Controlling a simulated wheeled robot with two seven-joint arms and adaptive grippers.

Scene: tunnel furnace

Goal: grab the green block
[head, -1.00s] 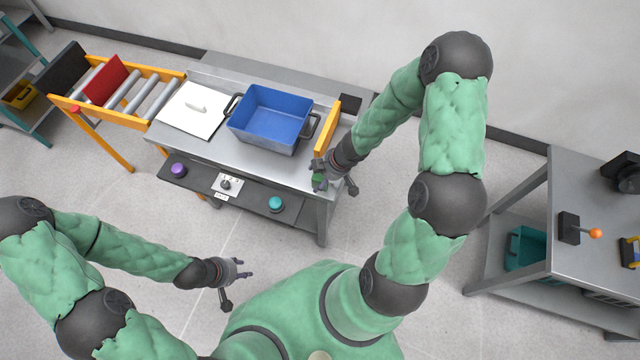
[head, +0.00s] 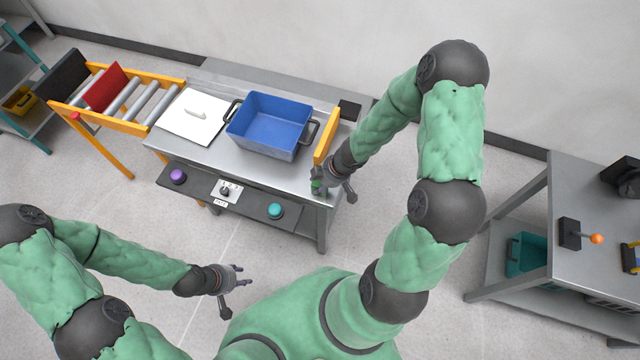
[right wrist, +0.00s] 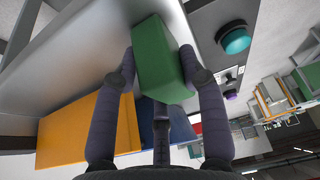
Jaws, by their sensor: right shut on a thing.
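The green block (right wrist: 160,62) is between the fingers of my right gripper (right wrist: 160,68) in the right wrist view, with a finger against each side. In the head view my right gripper (head: 322,188) is at the front right corner of the metal table, and only a small bit of the green block (head: 317,184) shows there. I cannot tell from these views whether the block touches the table. My left gripper (head: 236,279) is open and empty, over the floor in front of the table.
An orange bar (head: 326,135) stands near my right gripper. A panel with purple (head: 178,176) and teal (head: 275,210) buttons runs along the front.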

